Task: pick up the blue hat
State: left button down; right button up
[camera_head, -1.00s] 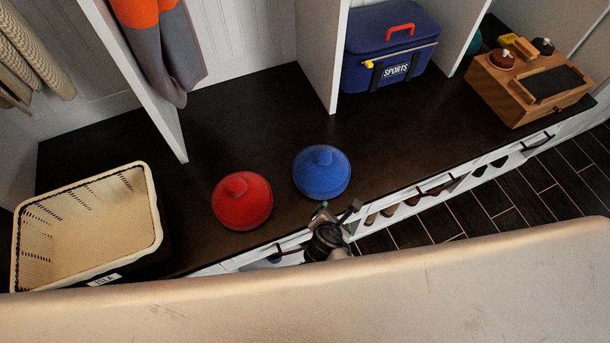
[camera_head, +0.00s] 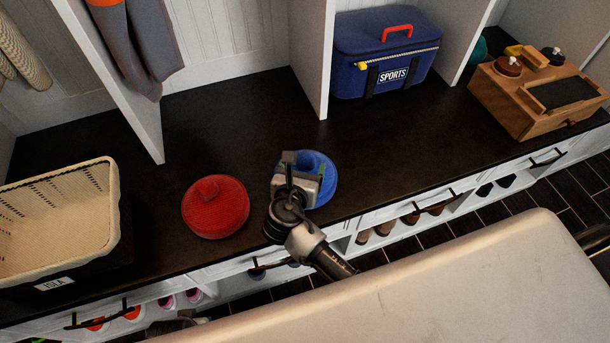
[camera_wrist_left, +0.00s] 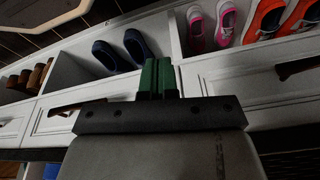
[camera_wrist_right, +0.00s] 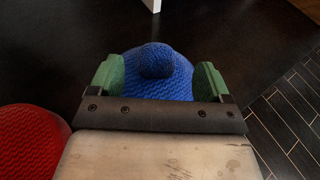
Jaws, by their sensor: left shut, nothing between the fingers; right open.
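The blue knitted hat (camera_head: 325,184) sits on the dark bench top, partly hidden by my right gripper in the head view. My right gripper (camera_head: 300,172) is above it, open and empty. In the right wrist view the blue hat (camera_wrist_right: 158,75) lies between and beyond the two spread green fingers (camera_wrist_right: 160,80), its pompom facing me. I cannot tell whether the fingers touch it. My left gripper (camera_wrist_left: 157,78) is shut and empty, facing the shoe shelves below the bench. It does not show clearly in the head view.
A red hat (camera_head: 216,207) lies left of the blue one. A cream basket (camera_head: 117,215) stands at the left. A blue sports bag (camera_head: 385,50) and a wooden box (camera_head: 510,105) stand right. White dividers (camera_head: 312,60) rise behind. Shoes (camera_wrist_left: 117,53) fill the shelves below.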

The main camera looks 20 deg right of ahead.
aim_at(303, 165)
jog(key=x, duration=0.1)
jog(key=b+x, duration=0.1)
jog(key=x, duration=0.1)
jog(key=shift+w+a+f, duration=0.1)
jog(key=shift+w+f, duration=0.15)
jog(key=shift+f, duration=0.05)
jog(key=shift+w+d+f, duration=0.15)
jog(key=shift+w+d, duration=0.15)
jog(key=shift+w, duration=0.2)
pick_arm(q)
jog(key=r, duration=0.2)
jog(key=w+r, duration=0.1)
jog(key=r, duration=0.2)
pick_arm(e)
jog(key=shift+c, duration=0.3)
jog(key=c, duration=1.2)
